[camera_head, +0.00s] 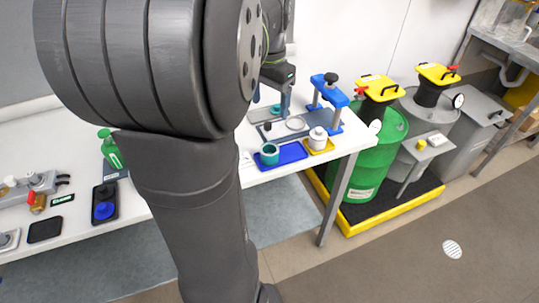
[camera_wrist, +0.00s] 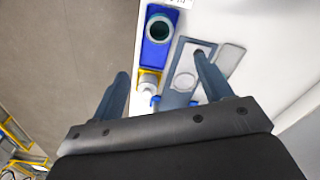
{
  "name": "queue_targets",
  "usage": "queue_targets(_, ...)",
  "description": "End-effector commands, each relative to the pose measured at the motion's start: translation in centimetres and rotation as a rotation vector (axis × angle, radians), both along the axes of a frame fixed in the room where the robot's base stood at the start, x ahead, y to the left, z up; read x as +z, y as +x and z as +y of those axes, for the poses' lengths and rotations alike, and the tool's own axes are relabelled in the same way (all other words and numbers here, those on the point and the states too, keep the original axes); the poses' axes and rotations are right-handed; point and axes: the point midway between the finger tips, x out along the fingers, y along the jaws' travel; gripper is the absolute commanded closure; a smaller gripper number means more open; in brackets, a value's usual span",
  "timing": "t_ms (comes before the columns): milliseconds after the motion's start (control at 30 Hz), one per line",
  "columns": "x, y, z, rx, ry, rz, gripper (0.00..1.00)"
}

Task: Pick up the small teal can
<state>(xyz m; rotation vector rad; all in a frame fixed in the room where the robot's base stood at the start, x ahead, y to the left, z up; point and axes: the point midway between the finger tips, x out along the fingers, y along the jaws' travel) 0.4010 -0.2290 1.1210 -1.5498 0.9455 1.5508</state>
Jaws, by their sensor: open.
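The small teal can (camera_head: 269,153) stands upright on a blue tray (camera_head: 292,152) near the front edge of the white table. In the wrist view the can (camera_wrist: 159,28) shows from above as a round teal ring with a dark middle, on the blue tray (camera_wrist: 152,59). My gripper (camera_head: 272,104) is partly hidden by my own arm and hangs above the table, behind the can. In the wrist view my gripper (camera_wrist: 161,67) has its two fingers wide apart with nothing held between them. The can lies beyond the fingertips.
A grey-white can (camera_head: 318,138) on a yellow tray (camera_head: 330,146) stands right of the teal can. A blue press frame (camera_head: 335,97) rises behind them. A green drum (camera_head: 375,160) stands beyond the table's right end. A dark tray with a blue piece (camera_head: 104,210) lies left.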

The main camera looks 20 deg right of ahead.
Motion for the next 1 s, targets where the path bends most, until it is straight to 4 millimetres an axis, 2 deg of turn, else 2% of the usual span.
queue_targets(133, -0.3, 0.0, 0.0, -0.077, 0.001, 0.0, 0.28)
queue_targets(233, -1.3, 0.0, 0.0, -0.087, 0.001, 0.002, 0.28)
queue_targets(700, -10.8, 0.0, 0.0, -0.084, 0.002, 0.003, 0.28)
queue_targets(1000, -13.2, -0.1, 0.1, -0.083, 0.001, 0.002, 0.28)
